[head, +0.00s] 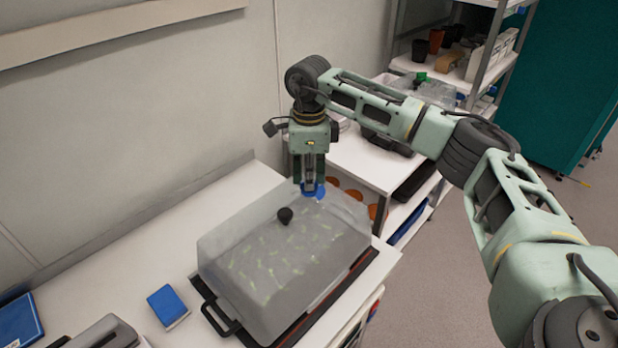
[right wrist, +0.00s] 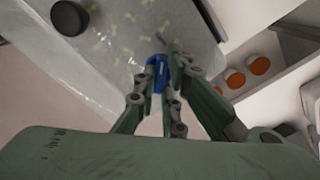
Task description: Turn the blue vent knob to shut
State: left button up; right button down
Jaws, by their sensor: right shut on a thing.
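The blue vent knob (head: 312,190) sits on top of the translucent domed cover (head: 225,245), near its far end. My right gripper (head: 310,184) comes down from above and is shut on the knob. In the right wrist view the blue knob (right wrist: 157,72) shows between the fingertips (right wrist: 168,82), partly hidden by them. The pictures do not show clearly which way the knob is turned. A black knob (head: 285,215) stands on the middle of the cover. My left gripper is not in view.
The cover stands on a dark tray with a black handle (head: 218,318) on a white bench (head: 130,255). A blue box (head: 167,306) lies left of it. Beyond are a cart with orange round items (head: 352,196) and a loaded shelf rack (head: 440,68). The wall is close behind.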

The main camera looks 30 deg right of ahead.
dwell(0.3)
jog(key=c, duration=1.8)
grip_release()
jog(key=shift+c, duration=0.2)
notch_tip(320, 180, up, 12)
